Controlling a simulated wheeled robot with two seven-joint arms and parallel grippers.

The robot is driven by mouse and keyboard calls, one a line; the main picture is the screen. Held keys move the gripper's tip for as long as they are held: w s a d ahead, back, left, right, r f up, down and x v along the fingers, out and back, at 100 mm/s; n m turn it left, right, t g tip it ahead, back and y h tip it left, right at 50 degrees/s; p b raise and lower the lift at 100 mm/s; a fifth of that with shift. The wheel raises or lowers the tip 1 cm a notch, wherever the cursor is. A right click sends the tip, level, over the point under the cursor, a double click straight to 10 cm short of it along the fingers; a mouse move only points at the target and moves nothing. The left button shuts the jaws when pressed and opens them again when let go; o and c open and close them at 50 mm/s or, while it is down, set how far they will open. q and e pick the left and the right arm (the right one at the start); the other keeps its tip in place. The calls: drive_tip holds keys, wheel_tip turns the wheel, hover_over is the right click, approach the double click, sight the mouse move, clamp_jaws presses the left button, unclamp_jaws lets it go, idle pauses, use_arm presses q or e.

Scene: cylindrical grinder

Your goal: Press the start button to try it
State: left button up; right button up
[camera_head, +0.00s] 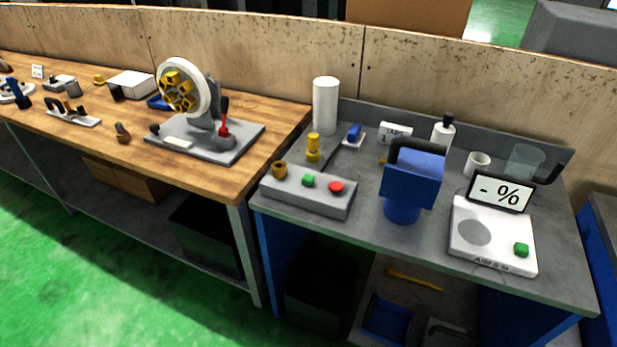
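A grey control box (305,200) lies on the grey bench top near its front left corner. It carries a green button (308,181) and a red button (336,187), with a brass-coloured round part (279,170) at its left end. A second green button (521,250) sits on the white device (482,254) at the right, beside a display reading "- %". No lettering that names a start button can be read. Neither of my grippers is in view, and nothing touches the buttons.
A blue container with a black handle (411,182) stands between the control box and the white device. A yellow part (313,148) and a white cylinder (325,106) stand behind the box. The wooden bench (215,178) at left holds a wheel-like machine (185,88).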

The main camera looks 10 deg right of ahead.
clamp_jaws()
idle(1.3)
